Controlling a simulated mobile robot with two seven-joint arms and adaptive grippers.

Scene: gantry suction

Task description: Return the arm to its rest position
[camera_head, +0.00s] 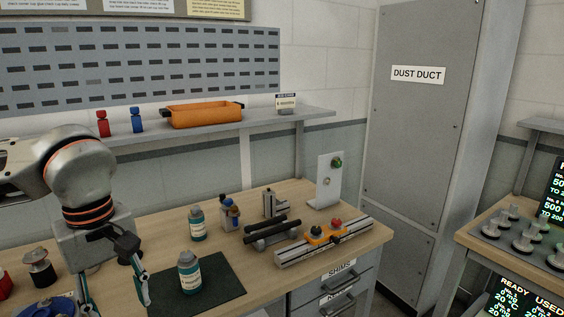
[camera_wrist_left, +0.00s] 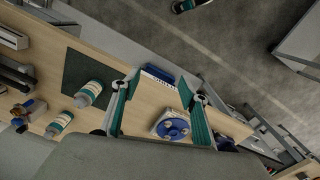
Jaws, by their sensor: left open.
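My left arm (camera_head: 82,175) comes in from the left in the head view, bent over the left part of the workbench (camera_head: 265,205). My left gripper (camera_head: 112,287) points down with its teal-edged fingers spread apart and nothing between them. It is left of the dark green mat (camera_head: 222,287). In the left wrist view the open gripper (camera_wrist_left: 160,88) shows over bare wood, with a blue box (camera_wrist_left: 160,74) and a blue round device (camera_wrist_left: 172,127) beyond or beneath it. My right gripper is not in view.
A teal-labelled bottle (camera_head: 190,274) stands on the mat, and another bottle (camera_head: 197,224) stands behind it. A rail fixture (camera_head: 325,240) lies at the right. A metal knob-like part (camera_head: 39,267) is left of my gripper. A shelf (camera_head: 225,122) holds an orange bin (camera_head: 206,114).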

